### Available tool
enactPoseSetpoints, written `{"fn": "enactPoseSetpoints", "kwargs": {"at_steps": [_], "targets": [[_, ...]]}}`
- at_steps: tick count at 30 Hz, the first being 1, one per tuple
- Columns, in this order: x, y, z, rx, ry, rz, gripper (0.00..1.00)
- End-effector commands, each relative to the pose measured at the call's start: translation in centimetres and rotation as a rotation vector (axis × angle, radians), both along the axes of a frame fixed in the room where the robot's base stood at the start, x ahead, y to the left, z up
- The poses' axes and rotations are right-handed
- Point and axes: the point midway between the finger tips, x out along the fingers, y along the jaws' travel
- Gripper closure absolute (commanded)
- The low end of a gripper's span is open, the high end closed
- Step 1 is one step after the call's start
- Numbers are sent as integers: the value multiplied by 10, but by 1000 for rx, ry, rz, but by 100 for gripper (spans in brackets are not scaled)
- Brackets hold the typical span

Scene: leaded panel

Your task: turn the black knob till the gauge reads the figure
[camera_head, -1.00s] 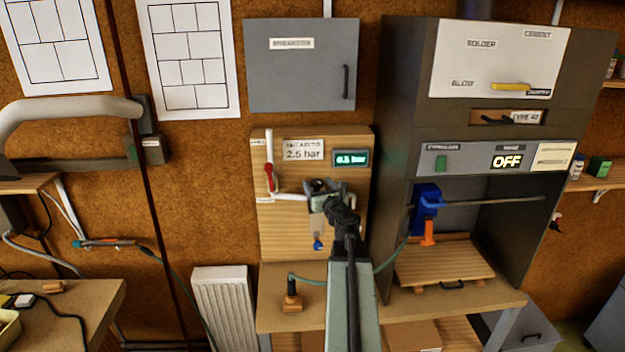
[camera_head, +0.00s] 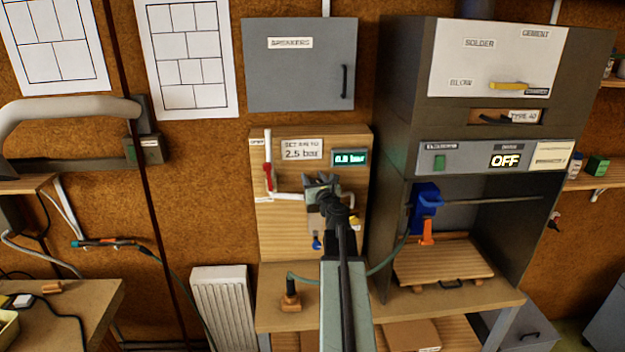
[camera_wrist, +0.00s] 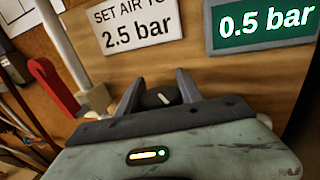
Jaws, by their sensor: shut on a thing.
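The black knob (camera_wrist: 157,98) sits on the wooden board, between the two fingers of my gripper (camera_wrist: 158,92) in the wrist view. The fingers are shut on it, and a pale mark shows on its face. In the head view my gripper (camera_head: 321,187) covers the knob. The gauge (camera_wrist: 263,24) is a green display reading 0.5 bar; it also shows in the head view (camera_head: 350,158). The white sign (camera_wrist: 137,24) left of it says to set air to 2.5 bar; it also shows in the head view (camera_head: 302,150).
A red lever (camera_head: 268,177) on a white pipe stands left of the knob. A corked or wooden-handled tool (camera_head: 290,294) stands on the bench below. A dark cabinet (camera_head: 394,200) rises close on the right. A grey cupboard (camera_head: 299,85) hangs above.

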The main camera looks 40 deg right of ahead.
Motion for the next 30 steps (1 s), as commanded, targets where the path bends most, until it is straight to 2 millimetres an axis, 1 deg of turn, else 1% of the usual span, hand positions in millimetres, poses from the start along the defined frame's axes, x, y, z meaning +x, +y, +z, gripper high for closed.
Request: {"fn": "enactPoseSetpoints", "kwargs": {"at_steps": [8, 30], "targets": [[-1, -1, 0, 0, 0, -152, 97], [-13, -13, 0, 0, 0, -844, 97]]}}
